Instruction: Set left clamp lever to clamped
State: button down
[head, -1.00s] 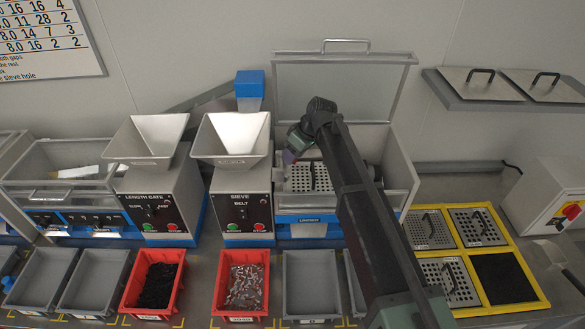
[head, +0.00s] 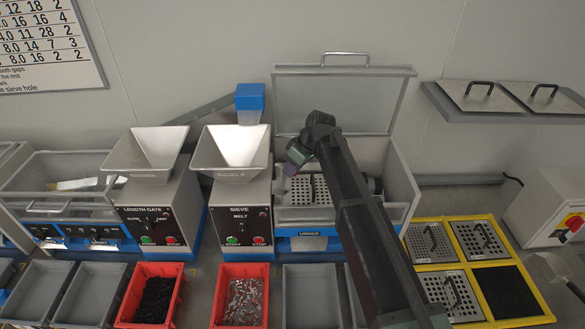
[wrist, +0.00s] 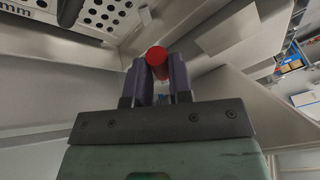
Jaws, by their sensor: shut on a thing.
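The left clamp lever shows only as a round red knob (wrist: 157,56) in the wrist view; its arm is hidden behind my fingers. My gripper (wrist: 158,70) is shut on this knob, with one purple finger on each side. In the head view my gripper (head: 290,168) is inside the left part of the open sieve box (head: 302,215), and the knob cannot be made out there. A perforated sieve plate (head: 323,190) lies in the box beside my gripper and also shows in the wrist view (wrist: 104,12).
The box's lid (head: 335,100) stands raised behind my arm. A blue-topped feeder (head: 250,97) and the sieve hopper (head: 230,148) are close on the left. The box's right wall (head: 403,185) is near my arm. A yellow rack (head: 440,222) holds spare plates at right.

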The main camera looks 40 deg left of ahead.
jog(key=shift+w+a+n+g+h, duration=0.3)
jog(key=shift+w+n, duration=0.2)
jog(key=shift+n, duration=0.6)
jog(key=shift+w+a+n+g+h, duration=0.15)
jog(key=shift+w+n+g+h, duration=0.25)
jog(key=shift+n, duration=0.7)
jog(key=shift+w+a+n+g+h, duration=0.25)
jog(key=shift+w+n, duration=0.3)
jog(key=shift+n, duration=0.55)
jog(key=c, duration=1)
grip_release()
jog(key=shift+c, duration=0.2)
